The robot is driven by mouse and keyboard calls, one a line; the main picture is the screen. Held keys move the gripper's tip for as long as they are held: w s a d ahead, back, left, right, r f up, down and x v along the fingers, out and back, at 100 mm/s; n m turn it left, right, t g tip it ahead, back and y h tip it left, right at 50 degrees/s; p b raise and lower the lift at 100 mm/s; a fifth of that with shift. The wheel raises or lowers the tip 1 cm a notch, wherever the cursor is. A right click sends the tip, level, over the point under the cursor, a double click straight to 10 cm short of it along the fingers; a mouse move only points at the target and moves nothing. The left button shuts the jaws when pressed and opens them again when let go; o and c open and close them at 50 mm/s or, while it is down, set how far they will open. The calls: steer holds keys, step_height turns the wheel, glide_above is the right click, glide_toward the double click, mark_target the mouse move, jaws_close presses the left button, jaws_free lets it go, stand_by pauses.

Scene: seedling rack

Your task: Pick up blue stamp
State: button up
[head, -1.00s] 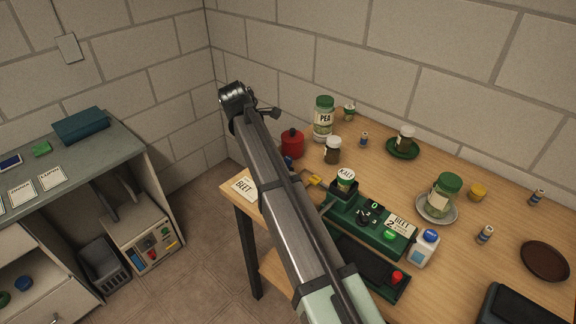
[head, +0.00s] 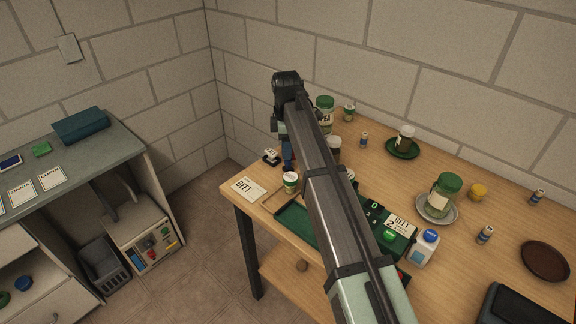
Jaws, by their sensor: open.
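A slim blue upright thing (head: 287,152), which looks like the blue stamp, shows near the far left part of the wooden table, just left of my arm. Its top meets the underside of my gripper (head: 284,135). My gripper points down over it and is open. The fingertips are small and dark here, and I cannot tell whether they are around the blue thing or beside it. My arm hides part of the table behind and to the right of it.
A PEA jar (head: 325,108) stands behind my arm. Other jars and saucers stand to the right.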

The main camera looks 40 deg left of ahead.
mark_target(288, 163)
steer(key=shift+w+d+f, duration=0.1)
steer(key=shift+w+f, duration=0.05)
steer(key=shift+f, duration=1.7)
steer(key=shift+w+f, duration=0.1)
steer(key=shift+f, duration=1.75)
steer(key=shift+c, duration=0.2)
steer(key=c, duration=0.6)
